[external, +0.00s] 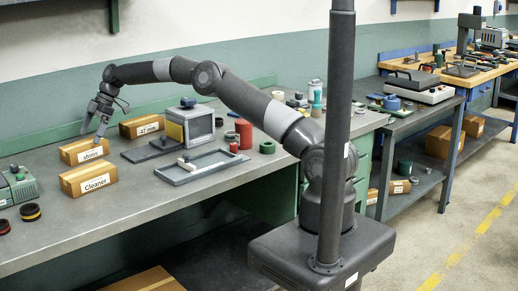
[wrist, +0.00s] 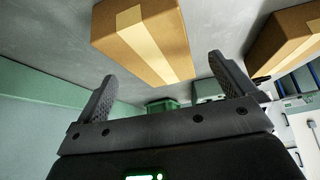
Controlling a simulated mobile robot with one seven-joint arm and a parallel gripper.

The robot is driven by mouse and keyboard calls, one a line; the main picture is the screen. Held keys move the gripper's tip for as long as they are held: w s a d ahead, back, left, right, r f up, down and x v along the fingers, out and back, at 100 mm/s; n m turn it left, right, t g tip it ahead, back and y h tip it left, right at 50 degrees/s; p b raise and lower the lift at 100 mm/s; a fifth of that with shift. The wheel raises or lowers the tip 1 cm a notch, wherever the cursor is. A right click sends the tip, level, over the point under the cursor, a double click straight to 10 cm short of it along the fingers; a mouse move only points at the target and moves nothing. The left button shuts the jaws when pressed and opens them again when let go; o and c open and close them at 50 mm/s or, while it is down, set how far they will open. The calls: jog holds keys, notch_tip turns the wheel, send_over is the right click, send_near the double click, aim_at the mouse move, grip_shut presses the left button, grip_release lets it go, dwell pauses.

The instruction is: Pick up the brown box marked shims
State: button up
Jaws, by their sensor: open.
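The brown box marked shims (external: 72,154) sits on the grey workbench near the left, its label facing the front. My gripper (external: 94,132) hangs from above, pointing down, with its fingertips just above and behind the right part of this box. In the wrist view, a brown box with a tan tape strip (wrist: 150,40) lies beyond and between my two spread fingers (wrist: 162,72); its label is not visible there. My gripper is open and nothing is between its fingers. Whether a fingertip touches the box cannot be told.
A box marked Cleanex (external: 88,180) stands close in front of the shims box. Another brown box (external: 141,127) stands behind to the right. A second box (wrist: 285,38) is at right in the wrist view. Grey trays (external: 203,166) and a green machine (external: 17,186) flank the area.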

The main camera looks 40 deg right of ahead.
aim_at(84, 144)
jog(key=x, duration=0.5)
jog(key=shift+a+f, duration=0.1)
jog(key=shift+a, duration=0.45)
jog(key=shift+c, duration=0.3)
jog(key=c, duration=1.3)
